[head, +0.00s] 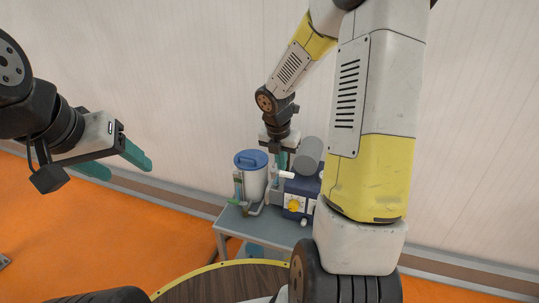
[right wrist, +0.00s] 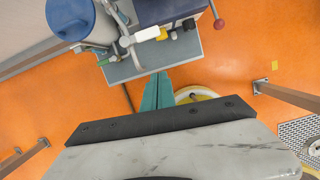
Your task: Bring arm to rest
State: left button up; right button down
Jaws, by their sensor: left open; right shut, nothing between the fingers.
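My right arm reaches down from the top right of the head view. Its gripper (head: 281,160) hangs over the small grey table (head: 226,222), close to the twin-screw machine, and is partly hidden among the equipment. In the right wrist view the right gripper's teal fingers (right wrist: 157,88) are together with nothing between them, and their tips overlap the table's edge (right wrist: 150,67) in the picture. My left gripper (head: 128,165) is open and empty in the air at the left, well apart from the table.
A white container with a blue lid (head: 251,159) stands on the table. Beside it is a blue machine with a yellow knob (head: 294,205) and a grey cylinder (head: 309,153). A wall stands close behind. Orange floor (head: 60,235) at the left is mostly clear.

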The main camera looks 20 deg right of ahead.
jog(key=s+a+r+m+t+y, duration=0.2)
jog(key=s+a+r+m, duration=0.1)
jog(key=s+r+m, duration=0.7)
jog(key=s+a+r+m+t+y, duration=0.2)
jog(key=s+a+r+m, duration=0.2)
jog(key=s+r+m, duration=0.6)
jog(key=m, duration=0.7)
jog(key=shift+s+a+m, duration=0.15)
jog(key=shift+a+m, duration=0.15)
jog(key=shift+r, duration=0.1)
